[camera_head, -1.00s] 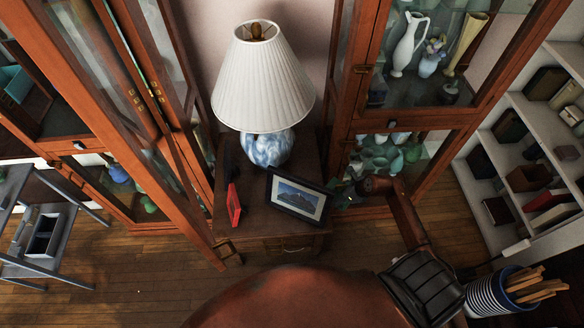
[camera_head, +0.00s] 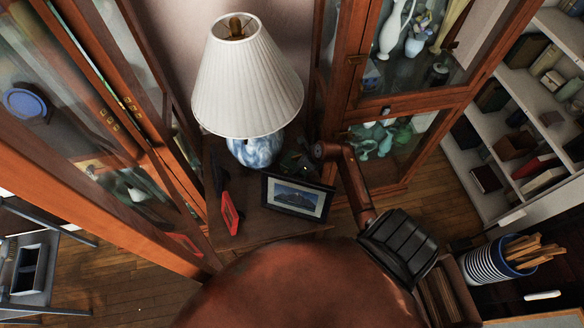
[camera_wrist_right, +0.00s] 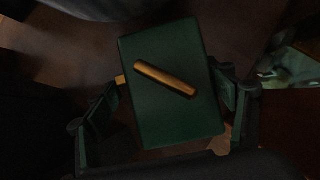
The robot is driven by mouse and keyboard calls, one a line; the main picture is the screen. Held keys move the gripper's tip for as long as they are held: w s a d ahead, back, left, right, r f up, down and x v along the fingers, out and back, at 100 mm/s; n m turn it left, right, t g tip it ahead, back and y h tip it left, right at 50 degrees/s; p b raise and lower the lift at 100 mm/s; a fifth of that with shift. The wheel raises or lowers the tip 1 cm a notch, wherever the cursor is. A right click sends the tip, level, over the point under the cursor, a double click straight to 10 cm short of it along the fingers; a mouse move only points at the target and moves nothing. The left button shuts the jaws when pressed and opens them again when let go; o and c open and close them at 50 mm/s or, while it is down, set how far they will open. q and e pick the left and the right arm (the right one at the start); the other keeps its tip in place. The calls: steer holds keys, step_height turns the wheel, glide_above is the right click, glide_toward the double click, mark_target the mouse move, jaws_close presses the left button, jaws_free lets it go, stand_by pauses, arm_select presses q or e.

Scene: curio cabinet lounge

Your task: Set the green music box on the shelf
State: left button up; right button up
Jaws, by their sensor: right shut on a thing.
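The green music box (camera_wrist_right: 165,110) is a dark green block with a gold bar on its face. In the right wrist view it sits between the fingers of my right gripper (camera_wrist_right: 168,100), which is shut on it. In the head view my right gripper (camera_head: 298,162) is small and dark, just right of the lamp base and behind the picture frame. The box is hard to make out there. A white shelf unit (camera_head: 478,160) with books stands at the right. Glass-fronted cabinets stand left (camera_head: 100,215) and right (camera_head: 362,100). My left gripper is not in view.
A white-shaded lamp (camera_head: 248,85), a black picture frame (camera_head: 297,197) and a red-framed item (camera_head: 230,213) crowd the small wooden table (camera_head: 255,228). A striped container (camera_head: 485,266) holds sticks at lower right. Wood floor shows between the furniture.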

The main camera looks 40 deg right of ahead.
step_height(320, 180, down, 3)
steer(key=shift+a+f+b, duration=0.1)
steer(key=shift+f+b, duration=0.05)
steer(key=shift+b, duration=1.05)
steer(key=shift+f, duration=0.1)
steer(key=shift+r, duration=0.2)
steer(key=shift+f, duration=0.2)
steer(key=o, duration=1.2)
steer(key=shift+s, duration=0.1)
steer(key=o, duration=0.4)
steer(key=shift+c, duration=0.2)
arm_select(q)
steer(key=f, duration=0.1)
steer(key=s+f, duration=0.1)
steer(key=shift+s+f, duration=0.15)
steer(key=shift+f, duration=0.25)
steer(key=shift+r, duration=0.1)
